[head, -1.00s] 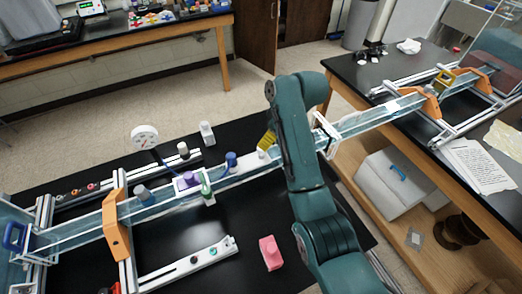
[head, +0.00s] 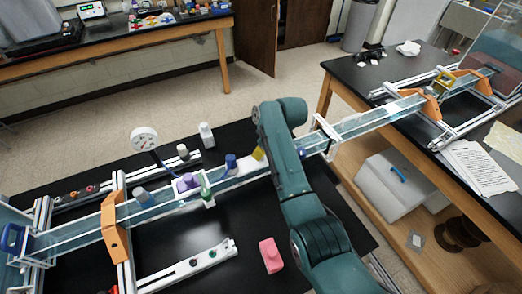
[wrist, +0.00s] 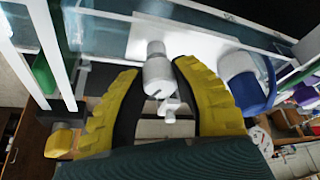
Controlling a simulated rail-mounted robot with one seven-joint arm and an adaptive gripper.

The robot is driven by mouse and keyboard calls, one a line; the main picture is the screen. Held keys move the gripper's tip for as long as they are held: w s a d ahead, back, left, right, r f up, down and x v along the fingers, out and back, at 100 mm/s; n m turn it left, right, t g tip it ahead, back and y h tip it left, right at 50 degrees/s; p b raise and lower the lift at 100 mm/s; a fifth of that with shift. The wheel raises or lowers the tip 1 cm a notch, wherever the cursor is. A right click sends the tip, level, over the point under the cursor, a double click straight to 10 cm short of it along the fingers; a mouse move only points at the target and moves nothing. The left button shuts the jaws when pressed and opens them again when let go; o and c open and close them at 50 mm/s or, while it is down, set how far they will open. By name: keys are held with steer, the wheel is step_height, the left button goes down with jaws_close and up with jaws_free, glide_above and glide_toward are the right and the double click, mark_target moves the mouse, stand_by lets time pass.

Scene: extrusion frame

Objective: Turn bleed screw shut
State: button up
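A pale grey cylindrical fitting (wrist: 157,72) with a slotted end and a small white tab sits against a white block; it looks like the bleed screw. My gripper (wrist: 158,68) has yellow ribbed fingers with dark inner pads, one on each side of the fitting. They are apart, with a small gap visible on the left; contact on the right is hard to judge. In the head view only a yellow part of my gripper (head: 258,153) shows behind my arm, over the clear channel (head: 160,205). The fitting is hidden there.
A blue-capped fitting (wrist: 245,82) stands close to the right finger; it also shows in the head view (head: 231,162). A pink block (head: 270,255) lies on the black bench.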

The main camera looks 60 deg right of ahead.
jaws_close()
steer(key=shift+a+m+p, duration=0.1)
steer(key=shift+m+p, duration=0.2)
steer(key=shift+p, duration=0.1)
steer(key=m+h+p, duration=0.1)
steer(key=m+p, duration=0.1)
steer(key=shift+m, duration=0.3)
steer(key=m+g+h+p, duration=0.1)
steer(key=m+p, duration=0.1)
steer(key=m, duration=0.1)
steer(key=shift+f+m, duration=0.1)
steer(key=shift+m, duration=0.2)
steer(key=m+g+h, duration=0.1)
steer(key=m, duration=0.2)
steer(key=shift+f+m, duration=0.15)
steer(key=shift+m, duration=0.15)
steer(key=shift+m+g+h+b, duration=0.4)
steer(key=shift+m+g+b, duration=0.4)
steer(key=shift+m, duration=1)
steer(key=shift+s, duration=0.1)
